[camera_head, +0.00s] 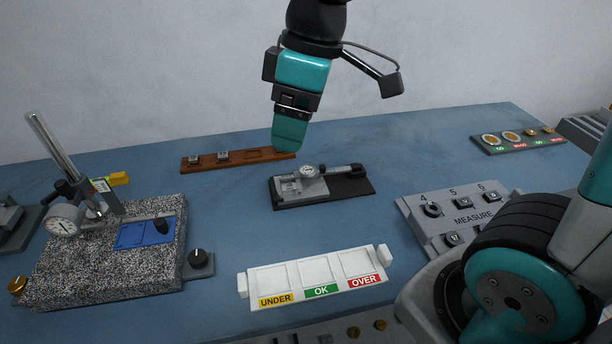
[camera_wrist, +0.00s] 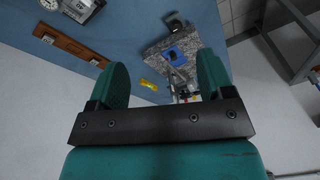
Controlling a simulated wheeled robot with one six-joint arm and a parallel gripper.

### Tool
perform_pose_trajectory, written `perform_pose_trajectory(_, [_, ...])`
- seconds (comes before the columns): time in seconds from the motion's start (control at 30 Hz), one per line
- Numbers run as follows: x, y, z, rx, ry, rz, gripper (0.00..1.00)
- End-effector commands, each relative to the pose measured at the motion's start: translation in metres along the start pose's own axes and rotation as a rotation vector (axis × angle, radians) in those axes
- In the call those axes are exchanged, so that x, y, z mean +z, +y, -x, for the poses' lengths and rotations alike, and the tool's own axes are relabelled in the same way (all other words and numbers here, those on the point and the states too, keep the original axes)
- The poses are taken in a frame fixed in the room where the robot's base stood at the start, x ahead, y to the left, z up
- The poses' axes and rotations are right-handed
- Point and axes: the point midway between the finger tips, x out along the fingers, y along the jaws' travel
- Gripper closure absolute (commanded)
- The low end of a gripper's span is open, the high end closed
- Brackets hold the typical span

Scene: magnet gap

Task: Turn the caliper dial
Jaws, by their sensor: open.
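The caliper (camera_head: 320,185) lies on a black base in the middle of the blue bench, with its round white dial (camera_head: 307,171) facing up. In the wrist view the dial (camera_wrist: 50,4) is at the top left, partly cut off by the picture's edge. My gripper (camera_head: 288,143) hangs behind and slightly left of the caliper, apart from it, near the wooden strip. In the wrist view my gripper (camera_wrist: 162,76) is open with nothing between its two teal fingers.
A wooden strip (camera_head: 198,164) with small blocks lies behind the caliper. A granite plate (camera_head: 80,265) with a dial stand is at left. An UNDER/OK/OVER tray (camera_head: 315,255) is in front, and a grey MEASURE block (camera_head: 473,217) is at right. Open bench lies around the caliper.

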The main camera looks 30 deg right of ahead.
Motion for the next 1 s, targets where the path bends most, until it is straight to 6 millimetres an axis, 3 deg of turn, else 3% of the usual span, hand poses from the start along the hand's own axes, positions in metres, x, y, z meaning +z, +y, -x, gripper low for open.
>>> perform_pose_trajectory(0.03, [-0.006, 0.043, -0.028, 0.026, -0.034, 0.073, 0.26])
perform_pose_trajectory(0.2, [-0.015, 0.16, -0.06, 0.066, -0.146, 0.344, 0.26])
perform_pose_trajectory(0.3, [-0.012, 0.207, -0.073, 0.06, -0.192, 0.46, 0.26])
perform_pose_trajectory(0.4, [-0.008, 0.235, -0.08, 0.049, -0.218, 0.535, 0.26])
perform_pose_trajectory(0.5, [-0.006, 0.247, -0.083, 0.042, -0.229, 0.571, 0.26])
perform_pose_trajectory(0.67, [-0.003, 0.25, -0.096, 0.039, -0.232, 0.58, 0.26])
perform_pose_trajectory(1.0, [0.012, 0.257, -0.17, 0.037, -0.232, 0.579, 0.26])
